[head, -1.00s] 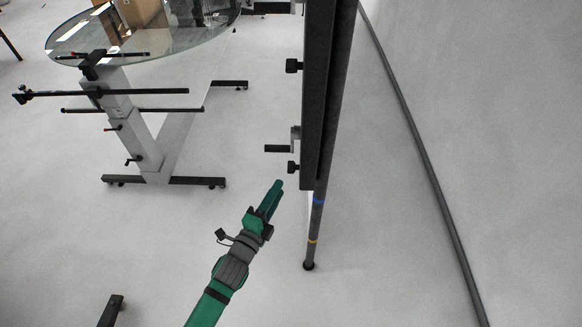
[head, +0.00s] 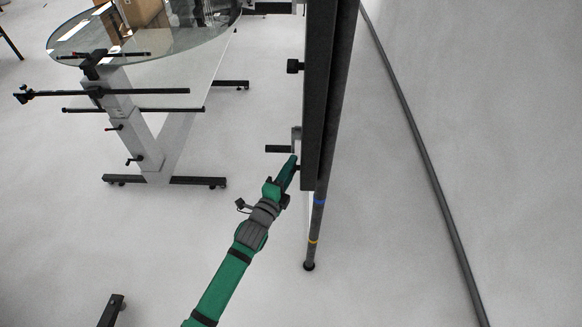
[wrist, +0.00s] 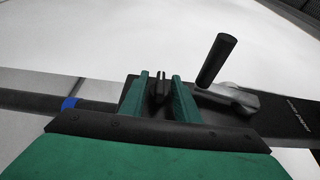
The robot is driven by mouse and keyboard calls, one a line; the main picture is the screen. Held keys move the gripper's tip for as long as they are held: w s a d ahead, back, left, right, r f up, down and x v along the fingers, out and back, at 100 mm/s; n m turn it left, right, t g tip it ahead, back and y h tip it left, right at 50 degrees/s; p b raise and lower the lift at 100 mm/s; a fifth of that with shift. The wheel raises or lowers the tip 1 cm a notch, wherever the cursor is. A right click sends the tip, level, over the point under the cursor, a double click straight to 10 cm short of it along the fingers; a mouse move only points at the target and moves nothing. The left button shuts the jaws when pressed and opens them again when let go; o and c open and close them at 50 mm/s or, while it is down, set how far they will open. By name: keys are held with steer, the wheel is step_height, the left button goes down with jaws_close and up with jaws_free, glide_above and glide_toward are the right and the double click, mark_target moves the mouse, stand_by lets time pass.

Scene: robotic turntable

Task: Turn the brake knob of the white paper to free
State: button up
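The dark lower brake knob (wrist: 159,88) sits on a black bracket of the stand, between my gripper's two green fingers in the wrist view. My gripper (wrist: 160,82) is open, with a finger on each side of the knob; a small gap shows on both sides, and I cannot tell whether either touches it. In the head view my gripper (head: 292,162) is at the lower end of the dark upright (head: 318,95) and mostly hides that knob. I cannot clearly tell which pale surface is the white paper.
A black crank handle (wrist: 217,60) on a grey arm stands close to the right of my fingers; it also shows in the head view (head: 279,149). Another knob (head: 294,66) is higher on the upright. A glass turntable (head: 150,35) stands left. Open floor lies between.

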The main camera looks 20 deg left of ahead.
steer(key=shift+w, duration=0.35)
steer(key=shift+d, duration=0.2)
steer(key=shift+s+a, duration=0.2)
steer(key=shift+a, duration=0.05)
steer(key=c, duration=0.7)
